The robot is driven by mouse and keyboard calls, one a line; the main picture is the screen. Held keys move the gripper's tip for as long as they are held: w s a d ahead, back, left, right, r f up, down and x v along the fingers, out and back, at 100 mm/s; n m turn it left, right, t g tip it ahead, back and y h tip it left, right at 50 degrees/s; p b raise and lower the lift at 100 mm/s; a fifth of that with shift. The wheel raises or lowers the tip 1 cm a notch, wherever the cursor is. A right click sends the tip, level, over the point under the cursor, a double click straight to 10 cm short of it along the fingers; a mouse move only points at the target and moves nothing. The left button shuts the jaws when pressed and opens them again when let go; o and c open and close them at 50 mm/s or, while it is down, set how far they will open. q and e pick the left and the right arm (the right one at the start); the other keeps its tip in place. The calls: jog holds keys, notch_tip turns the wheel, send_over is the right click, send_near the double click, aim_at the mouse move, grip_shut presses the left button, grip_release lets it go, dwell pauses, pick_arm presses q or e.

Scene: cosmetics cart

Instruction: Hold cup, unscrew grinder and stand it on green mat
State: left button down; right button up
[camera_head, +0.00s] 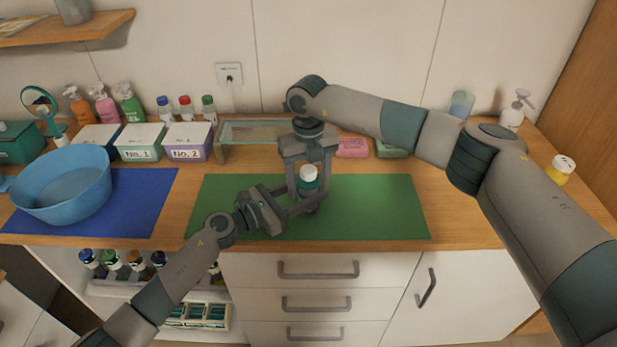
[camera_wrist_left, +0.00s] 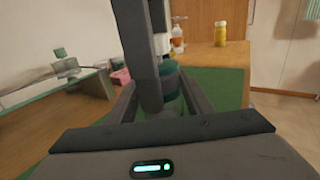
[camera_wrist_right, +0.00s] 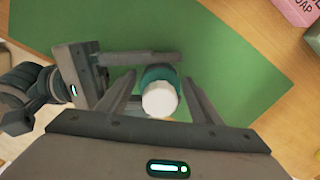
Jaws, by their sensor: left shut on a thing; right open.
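The grinder (camera_head: 308,174) has a white top and a teal band and stands upright over the green mat (camera_head: 380,205). Its white top shows in the right wrist view (camera_wrist_right: 160,99). The left wrist view shows its teal part (camera_wrist_left: 168,70) above a clear greenish cup (camera_wrist_left: 173,99), partly hidden by a finger. My left gripper (camera_head: 299,206) is shut on the cup from the left side, low down. My right gripper (camera_head: 307,186) points down from above, open, with one finger on each side of the grinder and gaps visible.
A blue basin (camera_head: 62,185) stands on a blue mat at the left. Boxes, bottles and a glass-topped stand (camera_head: 262,131) line the back. A pink soap box (camera_head: 352,147) lies behind the green mat. The mat's right part is clear.

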aim_at(309, 169)
jog(key=c, duration=1.1)
jog(key=n, duration=0.6)
jog(key=shift+n, duration=0.4)
jog(key=o, duration=1.2)
jog(key=shift+r, duration=2.3)
